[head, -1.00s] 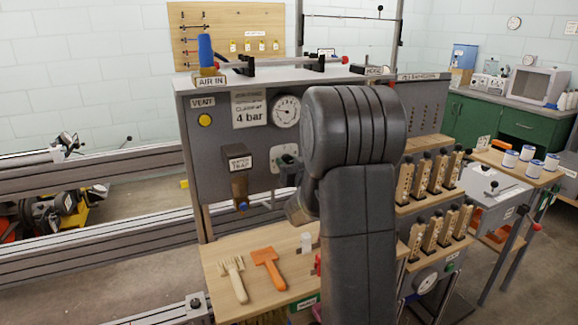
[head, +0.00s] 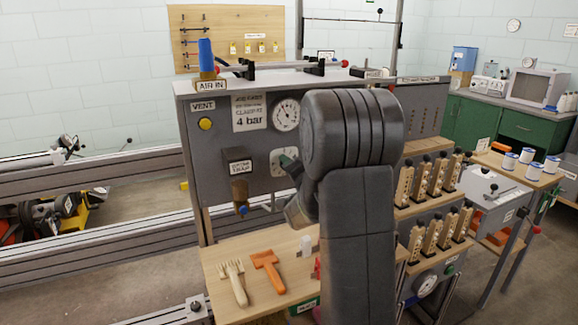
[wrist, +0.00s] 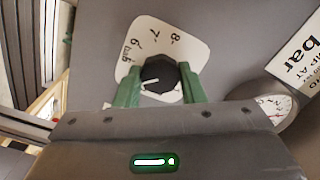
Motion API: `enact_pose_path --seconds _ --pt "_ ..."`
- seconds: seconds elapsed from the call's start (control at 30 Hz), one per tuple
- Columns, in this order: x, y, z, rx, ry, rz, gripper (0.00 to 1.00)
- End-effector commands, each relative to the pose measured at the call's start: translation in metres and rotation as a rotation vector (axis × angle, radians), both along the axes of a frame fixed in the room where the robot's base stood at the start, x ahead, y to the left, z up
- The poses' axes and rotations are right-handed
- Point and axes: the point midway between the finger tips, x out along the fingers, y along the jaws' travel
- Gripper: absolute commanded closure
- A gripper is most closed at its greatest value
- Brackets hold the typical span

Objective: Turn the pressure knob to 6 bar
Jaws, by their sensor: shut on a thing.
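The pressure knob (wrist: 159,76) is dark and faceted, in front of a white dial plate (wrist: 147,32) marked 6, 7, 8 and "bar". Its white pointer line faces left and slightly down in the wrist view, toward a finger that hides that part of the scale, so I cannot read its setting. My gripper (wrist: 161,86) has a green finger on each side of the knob and is shut on it. In the head view the plate (head: 278,157) shows beside my gripper (head: 289,161), and my arm hides the rest. The pressure gauge (head: 286,115) sits above.
The grey panel carries a "4 bar" sign (head: 250,114), a yellow vent button (head: 205,124) and a water trap (head: 240,190) left of my gripper.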

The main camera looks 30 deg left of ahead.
Motion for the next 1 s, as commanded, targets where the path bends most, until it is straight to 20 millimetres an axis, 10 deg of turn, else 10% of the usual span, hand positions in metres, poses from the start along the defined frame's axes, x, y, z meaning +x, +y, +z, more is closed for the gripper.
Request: enact_pose_path --seconds 1.0 --pt "0.0002 -0.0003 -0.0006 0.598 0.702 -0.002 0.86"
